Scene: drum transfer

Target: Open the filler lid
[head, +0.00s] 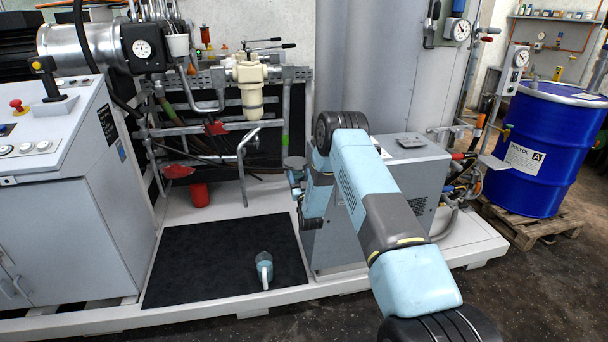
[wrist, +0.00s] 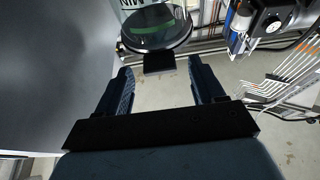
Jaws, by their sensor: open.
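My gripper (wrist: 161,70) is open in the wrist view, with a dark finger on each side and nothing held between them. A round, dark-rimmed lid (wrist: 155,40) lies just beyond the fingertips at the top of the wrist view. A black tab (wrist: 159,63) sticks out from its rim toward me, between the lines of the two fingers; I cannot tell whether they touch it. Lettering and a greenish surface show at the lid. In the head view a small dark round top (head: 294,162) shows left of my arm. My gripper's fingers cannot be made out there.
A grey cabinet (head: 410,195) stands beside my arm. A grey console (head: 60,190) is at left, and a blue drum (head: 545,145) stands on a pallet at right. A large grey surface (wrist: 55,65) fills the wrist view's left.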

